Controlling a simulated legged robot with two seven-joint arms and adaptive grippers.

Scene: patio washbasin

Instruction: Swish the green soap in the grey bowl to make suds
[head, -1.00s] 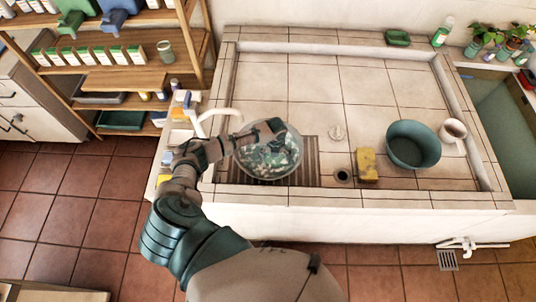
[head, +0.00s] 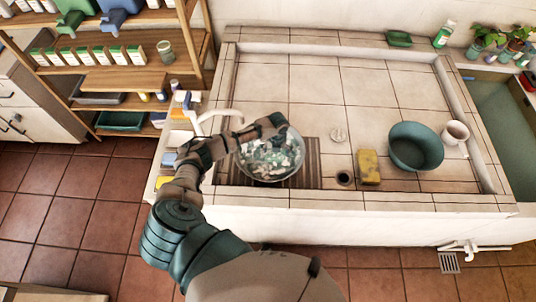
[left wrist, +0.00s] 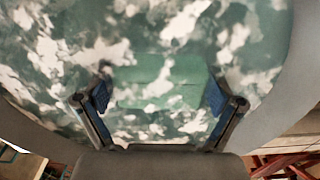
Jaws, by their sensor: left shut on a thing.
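The grey bowl (head: 270,181) stands on a dark slatted rack at the left of the tiled basin. It holds greenish water with white patches of suds (head: 268,157). My left gripper (head: 274,130) reaches over the bowl from the left, its fingers at the far inner part. In the left wrist view the gripper (left wrist: 158,97) is shut on the green soap (left wrist: 160,82), a pale green block between the two blue fingertips, with cloudy water and foam around it. The arm hides part of the bowl's left side in the head view. My right gripper is not in view.
A tap (head: 212,117) stands left of the bowl. A green dish (head: 398,39) sits on the back ledge. The basin's middle is clear.

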